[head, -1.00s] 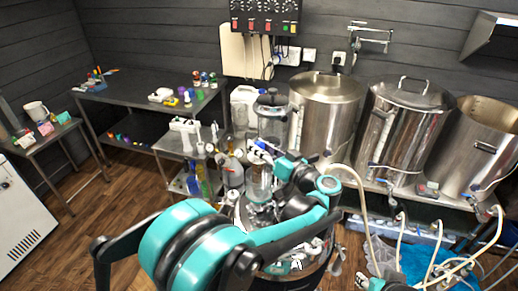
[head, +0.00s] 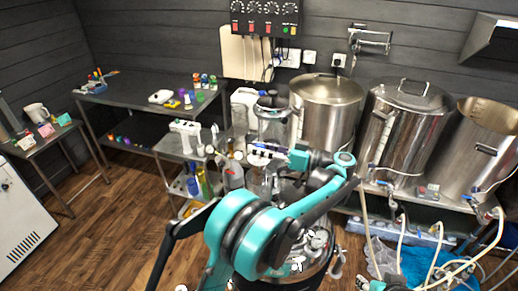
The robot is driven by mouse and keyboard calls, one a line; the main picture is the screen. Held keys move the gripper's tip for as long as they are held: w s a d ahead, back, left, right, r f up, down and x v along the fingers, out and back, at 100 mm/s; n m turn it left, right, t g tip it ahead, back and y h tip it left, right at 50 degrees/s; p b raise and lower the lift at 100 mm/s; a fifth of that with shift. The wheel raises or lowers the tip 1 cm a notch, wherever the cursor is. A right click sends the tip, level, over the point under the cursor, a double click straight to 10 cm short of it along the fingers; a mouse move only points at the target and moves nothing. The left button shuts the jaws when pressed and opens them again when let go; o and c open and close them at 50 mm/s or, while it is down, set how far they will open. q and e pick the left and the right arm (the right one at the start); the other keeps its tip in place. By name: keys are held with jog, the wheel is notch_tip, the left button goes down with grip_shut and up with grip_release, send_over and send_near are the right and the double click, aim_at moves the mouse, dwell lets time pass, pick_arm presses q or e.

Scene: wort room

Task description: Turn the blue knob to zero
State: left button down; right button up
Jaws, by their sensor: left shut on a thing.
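My left gripper (head: 262,153) reaches in over the still with the glass column, in the middle of the view. Its fingers are shut on a small blue part, which I take to be the blue knob (head: 258,146). The fingers hide most of the knob, so its pointer and scale cannot be read. The clear glass column (head: 271,125) with a dark top stands just behind the gripper. My right gripper is not in view; only a bit of teal arm shows at the bottom edge.
A control panel (head: 265,15) with dials and red switches hangs on the back wall. Steel kettles (head: 325,100) stand on a bench to the right, with hoses (head: 400,240) below. A steel table (head: 130,90) with small items is at the left. The wooden floor at left is clear.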

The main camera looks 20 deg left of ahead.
pick_arm(q)
jog(key=c, duration=1.1)
grip_release()
jog(key=shift+c, duration=0.2)
jog(key=d, duration=0.7)
jog(key=shift+s+d, duration=0.15)
jog(key=shift+s, duration=0.05)
